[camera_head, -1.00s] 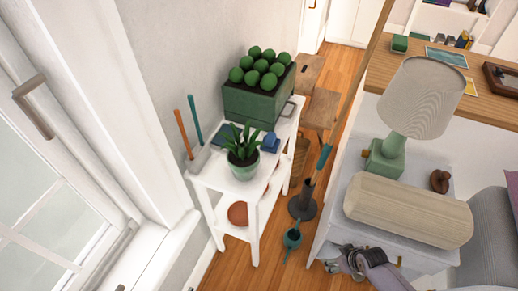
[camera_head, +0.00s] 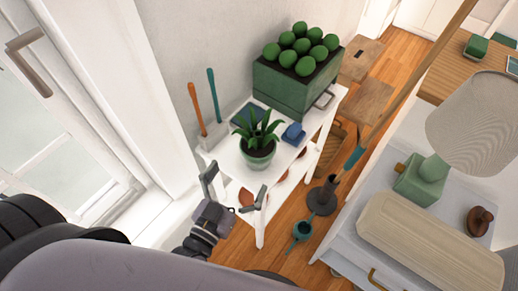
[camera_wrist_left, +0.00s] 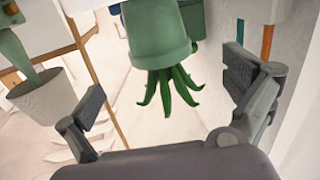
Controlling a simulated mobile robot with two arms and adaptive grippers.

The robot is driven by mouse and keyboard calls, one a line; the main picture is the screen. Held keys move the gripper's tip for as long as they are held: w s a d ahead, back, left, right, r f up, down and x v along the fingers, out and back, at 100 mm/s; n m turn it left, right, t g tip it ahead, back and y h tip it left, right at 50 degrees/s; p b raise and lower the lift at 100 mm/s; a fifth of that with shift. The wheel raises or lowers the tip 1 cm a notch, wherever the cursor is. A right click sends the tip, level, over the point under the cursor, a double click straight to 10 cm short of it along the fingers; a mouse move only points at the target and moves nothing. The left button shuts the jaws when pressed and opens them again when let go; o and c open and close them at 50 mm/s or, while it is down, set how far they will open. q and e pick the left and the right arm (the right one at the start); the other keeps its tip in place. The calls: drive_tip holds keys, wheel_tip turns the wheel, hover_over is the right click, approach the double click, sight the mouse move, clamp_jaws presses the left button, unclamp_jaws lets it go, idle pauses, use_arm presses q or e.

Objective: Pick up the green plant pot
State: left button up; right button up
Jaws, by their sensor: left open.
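The green plant pot (camera_head: 258,160) stands upright on the white shelf unit's top (camera_head: 226,158), near its front end, with a spiky green plant in it. My left gripper (camera_head: 235,186) is open and empty just in front of the pot, its fingers spread and pointing toward it. In the left wrist view, which is upside down, the pot (camera_wrist_left: 158,32) shows between and beyond the open fingers of my left gripper (camera_wrist_left: 165,82). The pot looks apart from both fingers. My right gripper is out of view.
A large green planter (camera_head: 290,90) with round plants stands behind the pot. A blue object (camera_head: 293,134) lies close to its right. Orange and teal tools (camera_head: 204,104) stand to its left.

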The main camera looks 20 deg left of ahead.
sight(249, 161)
use_arm(q)
drive_tip(key=w, duration=0.5)
drive_tip(key=shift+d, duration=0.4)
drive_tip(key=shift+w+d+r+p, duration=0.1)
drive_tip(key=shift+w+d+p, duration=0.1)
drive_tip(key=shift+w, duration=0.7)
drive_tip(key=shift+w+d+p, duration=0.1)
drive_tip(key=shift+w+p, duration=0.1)
drive_tip(key=shift+w, duration=0.65)
drive_tip(key=shift+w+d+r+p, duration=0.1)
drive_tip(key=shift+w+d+p, duration=0.1)
drive_tip(key=shift+w, duration=0.7)
drive_tip(key=shift+c, duration=0.4)
drive_tip(key=c, duration=1.7)
drive_tip(key=shift+r, duration=0.1)
drive_tip(key=shift+c, duration=0.2)
